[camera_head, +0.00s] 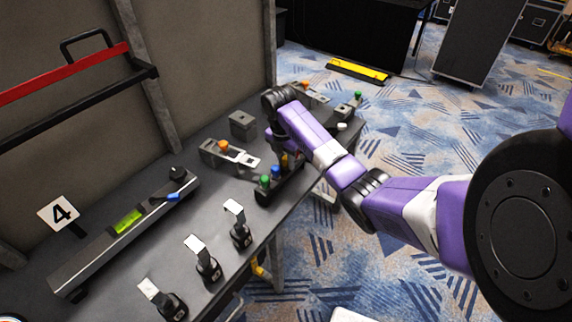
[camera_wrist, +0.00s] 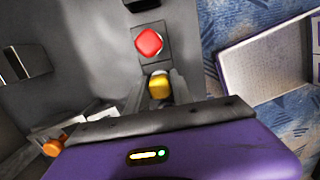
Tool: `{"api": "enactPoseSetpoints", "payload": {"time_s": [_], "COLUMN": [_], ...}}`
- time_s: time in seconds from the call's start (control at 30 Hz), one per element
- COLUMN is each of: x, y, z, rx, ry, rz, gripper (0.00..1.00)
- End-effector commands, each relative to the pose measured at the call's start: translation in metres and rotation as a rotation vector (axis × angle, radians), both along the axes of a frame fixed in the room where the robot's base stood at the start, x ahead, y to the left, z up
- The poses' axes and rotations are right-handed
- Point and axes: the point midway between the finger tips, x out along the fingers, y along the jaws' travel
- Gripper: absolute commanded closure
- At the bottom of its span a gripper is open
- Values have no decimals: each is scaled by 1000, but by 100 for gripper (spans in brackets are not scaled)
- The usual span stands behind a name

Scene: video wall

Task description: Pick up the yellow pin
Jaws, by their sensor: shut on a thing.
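The yellow pin (camera_wrist: 160,85) is between the two fingers of my gripper (camera_wrist: 159,94) in the wrist view, and the fingers are shut on it. A little yellow (camera_head: 285,160) shows below my wrist in the head view. The black pin block (camera_head: 268,197) stands at the table's right edge with a green pin (camera_head: 264,181) and a blue pin (camera_head: 275,170). A red pin (camera_wrist: 149,42) is just beyond the yellow one. I cannot tell whether the yellow pin is seated in the block or raised clear of it.
A grey fixture with an orange knob (camera_head: 223,146) is left of the block. Several black clamps with metal plates (camera_head: 240,236) line the table's front edge. Patterned carpet is beyond the table edge.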

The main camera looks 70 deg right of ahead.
Motion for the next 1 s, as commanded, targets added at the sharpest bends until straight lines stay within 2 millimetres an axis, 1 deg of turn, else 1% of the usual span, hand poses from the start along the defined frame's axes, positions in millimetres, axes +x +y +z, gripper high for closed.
{"api": "enactPoseSetpoints", "payload": {"time_s": [0.27, 0.37, 0.47, 0.57, 0.77, 0.83, 0.9, 1.0], "x": [0, 1, 1, 1, 2, 1, 1, 0], "y": [0, -1, -1, -1, -1, -1, -1, -1], "z": [4, 10, 21, 37, 76, 93, 116, 137], "rx": [-1, -2, -2, -3, -4, -4, -5, -2], "ry": [-1, -3, -1, -3, -4, -4, -2, 0], "rz": [0, 0, 0, 0, 2, 2, -1, -1], "gripper": [100, 100, 100, 100, 100, 100, 100, 100]}}
